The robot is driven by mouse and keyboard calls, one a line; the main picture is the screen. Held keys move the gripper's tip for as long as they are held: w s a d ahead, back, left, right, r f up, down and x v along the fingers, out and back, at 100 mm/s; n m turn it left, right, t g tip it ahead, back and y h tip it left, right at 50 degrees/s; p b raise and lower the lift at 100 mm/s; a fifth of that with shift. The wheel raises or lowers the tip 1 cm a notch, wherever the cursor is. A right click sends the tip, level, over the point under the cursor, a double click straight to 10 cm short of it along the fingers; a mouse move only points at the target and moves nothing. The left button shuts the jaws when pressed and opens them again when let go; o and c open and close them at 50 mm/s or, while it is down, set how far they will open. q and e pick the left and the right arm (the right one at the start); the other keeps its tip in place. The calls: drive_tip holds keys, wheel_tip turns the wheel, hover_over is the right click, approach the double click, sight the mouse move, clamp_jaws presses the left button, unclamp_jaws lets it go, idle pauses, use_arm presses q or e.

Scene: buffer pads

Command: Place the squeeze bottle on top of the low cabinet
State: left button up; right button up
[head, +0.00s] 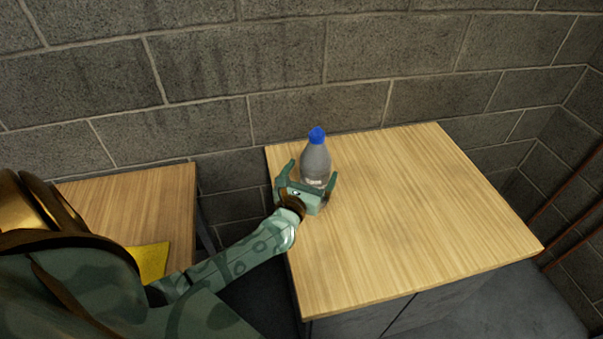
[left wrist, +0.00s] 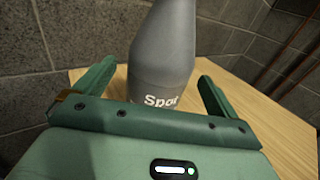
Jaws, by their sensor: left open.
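The squeeze bottle (head: 315,158) is grey with a blue cap. It stands upright on the wooden top of the low cabinet (head: 420,215), near its left back edge. In the left wrist view the bottle (left wrist: 163,60) shows white lettering, and its cap is out of frame. My left gripper (head: 306,175) is open, with one finger on each side of the bottle's lower part. In the left wrist view the fingers (left wrist: 153,85) stand apart from the bottle with gaps on both sides. The bottle's base is hidden behind the gripper. My right gripper does not show.
A second wooden surface (head: 165,195) stands to the left with a yellow item (head: 148,262) on it. A gap separates it from the cabinet. A grey block wall (head: 230,60) runs behind both. The rest of the cabinet top is clear. Brown pipes (head: 575,205) run along the right wall.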

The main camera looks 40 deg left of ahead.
use_arm(q)
drive_tip(key=v, duration=0.8)
